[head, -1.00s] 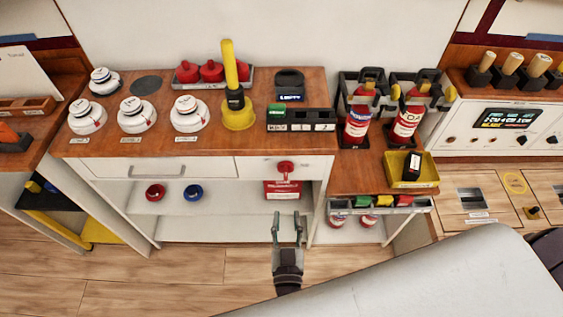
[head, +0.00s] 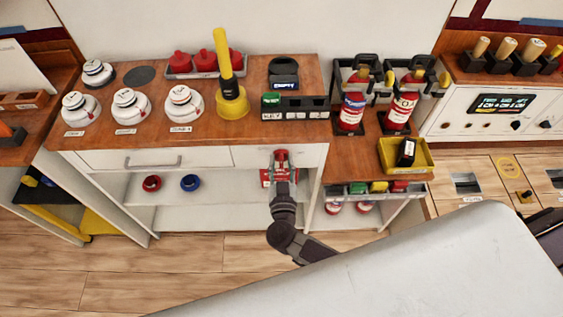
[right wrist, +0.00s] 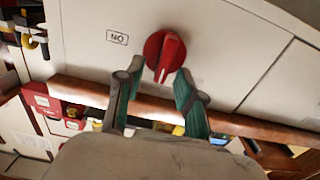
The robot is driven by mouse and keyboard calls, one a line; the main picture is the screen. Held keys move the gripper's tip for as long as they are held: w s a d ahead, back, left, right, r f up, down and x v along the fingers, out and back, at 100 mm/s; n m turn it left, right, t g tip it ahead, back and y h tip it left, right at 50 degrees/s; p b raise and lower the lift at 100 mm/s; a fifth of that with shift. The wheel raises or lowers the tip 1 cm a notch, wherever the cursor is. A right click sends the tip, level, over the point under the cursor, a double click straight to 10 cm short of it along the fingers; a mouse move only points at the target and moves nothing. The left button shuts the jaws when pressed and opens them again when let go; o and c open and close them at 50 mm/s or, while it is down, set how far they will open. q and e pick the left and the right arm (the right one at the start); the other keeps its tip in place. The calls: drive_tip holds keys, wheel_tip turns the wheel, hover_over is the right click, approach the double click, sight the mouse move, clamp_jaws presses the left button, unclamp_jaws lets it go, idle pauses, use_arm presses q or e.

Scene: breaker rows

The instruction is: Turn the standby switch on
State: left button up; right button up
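A round red rotary knob (right wrist: 160,50) with a raised grip bar sits on the white front panel under the wooden counter. In the right wrist view its bar points roughly down the picture, and a small label (right wrist: 117,38) beside it reads "NO" as pictured. I take this knob for the standby switch. My right gripper (right wrist: 160,70) is open, its two green-padded fingers reaching either side of the knob's lower end. I cannot tell whether they touch it. In the head view my right gripper (head: 281,160) covers part of the knob. My left gripper is not in view.
A red box (head: 265,179) sits below the panel, partly behind my gripper. The counter (head: 150,85) above holds white detectors and a yellow-handled plunger (head: 231,100). Fire extinguishers (head: 351,108) stand to the right. The floor in front is clear.

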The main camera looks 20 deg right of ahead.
clamp_jaws()
